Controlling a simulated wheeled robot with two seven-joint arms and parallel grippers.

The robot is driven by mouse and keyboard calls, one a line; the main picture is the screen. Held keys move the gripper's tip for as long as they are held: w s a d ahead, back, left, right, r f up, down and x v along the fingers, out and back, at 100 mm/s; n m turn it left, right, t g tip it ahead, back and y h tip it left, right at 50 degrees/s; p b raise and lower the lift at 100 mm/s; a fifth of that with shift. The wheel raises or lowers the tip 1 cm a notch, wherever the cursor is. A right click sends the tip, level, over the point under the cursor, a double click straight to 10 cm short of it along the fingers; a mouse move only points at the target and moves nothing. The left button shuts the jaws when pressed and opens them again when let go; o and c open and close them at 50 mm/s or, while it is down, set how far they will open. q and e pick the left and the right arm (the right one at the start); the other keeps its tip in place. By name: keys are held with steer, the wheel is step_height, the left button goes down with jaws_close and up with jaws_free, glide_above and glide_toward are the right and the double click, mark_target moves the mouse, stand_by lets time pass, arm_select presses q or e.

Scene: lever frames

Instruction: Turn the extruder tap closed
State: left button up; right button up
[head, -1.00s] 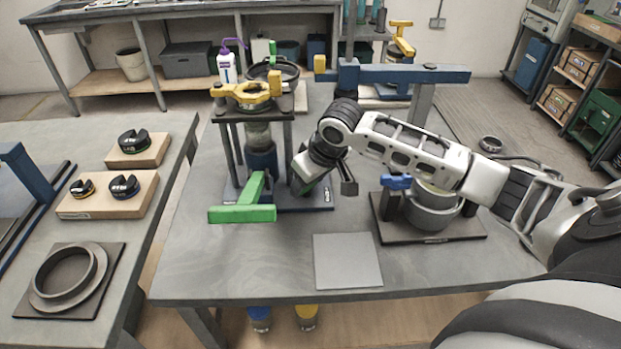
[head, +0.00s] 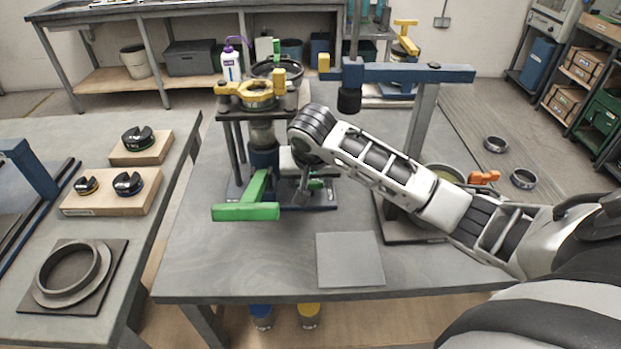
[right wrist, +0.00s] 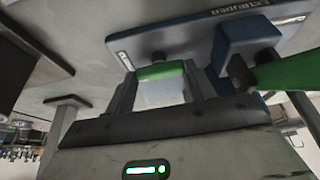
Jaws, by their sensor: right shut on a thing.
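The extruder (head: 262,158) is an upright frame with a yellow-collared top, a dark cylinder and a blue base. A large green T-shaped lever (head: 246,212) sticks out at its front left. My right gripper (head: 308,188) is low at the extruder's right side, just above the base. A small green tap handle (head: 318,184) shows beside it. In the right wrist view my gripper is shut on the green tap handle (right wrist: 162,71), close over the blue base marked EXTRUDER (right wrist: 190,35). The tap's body is mostly hidden. My left gripper is out of view.
A blue-armed press (head: 400,73) stands behind my right arm, with a pot (head: 447,174) partly hidden by the arm. A grey plate (head: 349,260) lies at the table front. The left table holds rings on wooden blocks (head: 110,191). The table's front left is clear.

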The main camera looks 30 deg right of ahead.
stand_by(0.5)
steer(key=o, duration=1)
steer(key=shift+v, duration=8)
steer(key=shift+w, duration=0.15)
